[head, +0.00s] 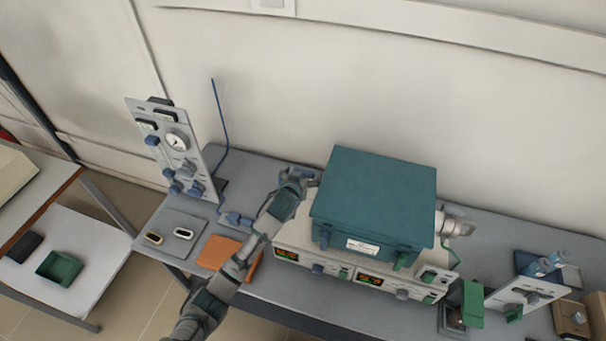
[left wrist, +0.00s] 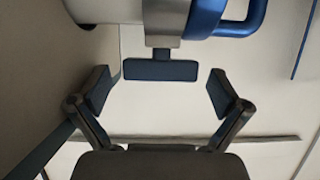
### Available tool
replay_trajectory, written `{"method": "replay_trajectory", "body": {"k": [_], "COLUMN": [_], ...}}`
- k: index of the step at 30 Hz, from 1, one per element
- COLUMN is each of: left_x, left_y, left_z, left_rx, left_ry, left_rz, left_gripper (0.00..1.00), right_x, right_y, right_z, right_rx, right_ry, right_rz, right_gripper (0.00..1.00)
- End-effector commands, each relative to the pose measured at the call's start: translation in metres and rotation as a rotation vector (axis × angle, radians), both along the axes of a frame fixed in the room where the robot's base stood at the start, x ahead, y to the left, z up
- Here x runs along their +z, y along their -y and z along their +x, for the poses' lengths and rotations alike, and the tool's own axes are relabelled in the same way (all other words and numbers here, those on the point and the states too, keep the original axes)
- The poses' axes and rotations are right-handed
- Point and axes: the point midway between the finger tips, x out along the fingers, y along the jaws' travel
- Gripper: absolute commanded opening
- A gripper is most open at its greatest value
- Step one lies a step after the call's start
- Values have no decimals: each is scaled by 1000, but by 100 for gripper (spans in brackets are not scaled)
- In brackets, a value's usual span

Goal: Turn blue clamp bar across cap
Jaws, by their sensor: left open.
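In the left wrist view, a dark blue clamp bar (left wrist: 160,70) lies crosswise on a short grey stem below a pale round cap with a grey band (left wrist: 163,18). My left gripper (left wrist: 160,91) is open, with one finger on each side of the bar and a gap at both ends. Neither finger visibly touches it. In the head view, my left gripper (head: 298,180) is at the left end of the furnace, beside the teal box (head: 374,197). The gripper and box largely hide the cap there. My right gripper is not in view.
A gauge panel (head: 176,150) with a blue tube stands left of my arm. An orange pad (head: 218,252) and a grey tray (head: 170,236) with two small oval pieces lie near it. A furnace control front (head: 340,272) is under the teal box. The wall is close behind.

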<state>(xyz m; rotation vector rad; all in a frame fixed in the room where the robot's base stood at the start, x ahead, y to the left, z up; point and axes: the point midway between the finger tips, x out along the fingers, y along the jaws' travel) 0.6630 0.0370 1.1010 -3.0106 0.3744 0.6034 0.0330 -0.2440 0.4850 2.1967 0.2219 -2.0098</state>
Motion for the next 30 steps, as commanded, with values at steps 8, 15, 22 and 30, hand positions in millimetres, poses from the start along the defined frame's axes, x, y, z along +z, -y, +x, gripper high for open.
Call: {"method": "replay_trajectory", "body": {"k": [8, 15, 22, 30], "left_x": [11, 31, 43, 44], "left_y": [-7, -18, -25, -27], "left_z": [-26, -74, -101, -106], "left_rx": [0, -1, 0, 1], "left_ry": [2, 0, -1, -3], "left_rz": [-1, 0, -1, 1], "left_gripper": [100, 100, 100, 100], "right_x": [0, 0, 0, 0], "right_y": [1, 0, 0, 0], "right_z": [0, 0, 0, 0], "right_rx": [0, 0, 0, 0], "right_ry": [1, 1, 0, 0], "right_rz": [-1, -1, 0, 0], "right_gripper": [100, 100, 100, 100]}}
